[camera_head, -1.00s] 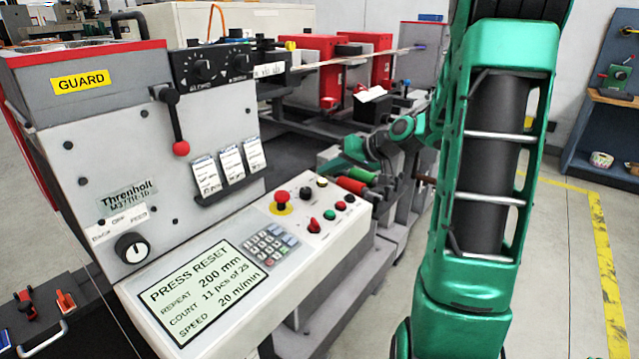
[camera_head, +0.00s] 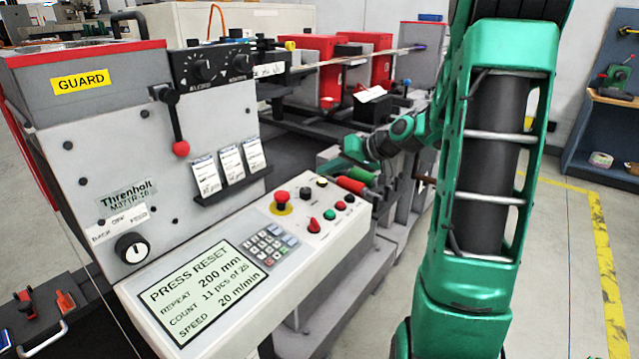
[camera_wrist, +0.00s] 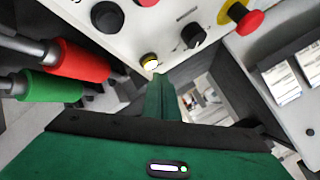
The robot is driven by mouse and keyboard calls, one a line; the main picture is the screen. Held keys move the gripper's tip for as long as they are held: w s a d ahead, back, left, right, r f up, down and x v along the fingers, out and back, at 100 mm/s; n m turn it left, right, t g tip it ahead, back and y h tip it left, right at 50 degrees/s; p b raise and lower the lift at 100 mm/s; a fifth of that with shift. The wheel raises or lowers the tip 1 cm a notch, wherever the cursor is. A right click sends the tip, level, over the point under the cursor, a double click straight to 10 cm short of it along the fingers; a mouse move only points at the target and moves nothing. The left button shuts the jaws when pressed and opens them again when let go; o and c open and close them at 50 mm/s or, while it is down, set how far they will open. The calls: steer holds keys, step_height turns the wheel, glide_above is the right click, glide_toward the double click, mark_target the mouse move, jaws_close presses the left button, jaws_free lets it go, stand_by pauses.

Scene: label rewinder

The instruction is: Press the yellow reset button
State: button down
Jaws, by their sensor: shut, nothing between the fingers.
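The yellow reset button (camera_wrist: 150,61) shows in the wrist view as a small lit, pale cap in a yellow ring, on the light panel. In the head view, the pale button (camera_head: 321,181) at the panel's far edge appears to be the same one. My gripper (camera_wrist: 157,78) is shut and empty. Its narrow green tip is just below the button in the wrist view, partly over its lower edge; I cannot tell whether they touch. In the head view, the fingertips cannot be made out. The screen (camera_head: 203,293) reads PRESS RESET.
A red mushroom button (camera_wrist: 247,19) and a black knob (camera_wrist: 193,35) stand to the right of the reset button. Another black knob (camera_wrist: 107,16) stands to its left. Red (camera_wrist: 75,60) and green (camera_wrist: 50,86) rollers lie left of my gripper. A card rack (camera_head: 232,185) is behind the panel.

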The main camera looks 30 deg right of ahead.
mark_target(330, 189)
steer(key=shift+f, duration=0.85)
stand_by(1.0)
steer(key=shift+r, duration=0.9)
steer(key=r, duration=0.5)
steer(key=shift+s+d, duration=0.15)
steer(key=shift+s, duration=0.25)
steer(key=shift+f, duration=0.1)
stand_by(0.7)
